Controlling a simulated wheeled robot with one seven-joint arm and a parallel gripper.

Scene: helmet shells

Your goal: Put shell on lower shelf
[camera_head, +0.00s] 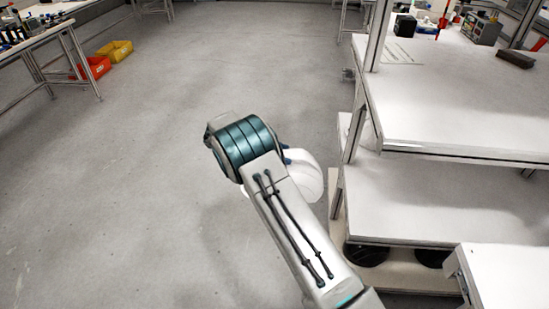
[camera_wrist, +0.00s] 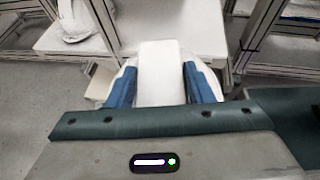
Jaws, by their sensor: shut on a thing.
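A white helmet shell (camera_head: 306,178) is partly hidden behind my arm in the head view. In the wrist view the shell (camera_wrist: 160,75) sits between the two blue fingers of my gripper (camera_wrist: 160,82), which is shut on it. The shell is held in the air over the floor, left of the shelf unit. The lower shelf (camera_head: 420,205) is a white board below the worktop at the right, and its visible part is bare. In the head view my arm hides most of the gripper.
The white worktop (camera_head: 470,110) overhangs the lower shelf. A metal post (camera_head: 355,125) stands at its left edge. Black round things (camera_head: 365,255) lie under the shelf. Another white shell (camera_wrist: 78,20) shows in the wrist view.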

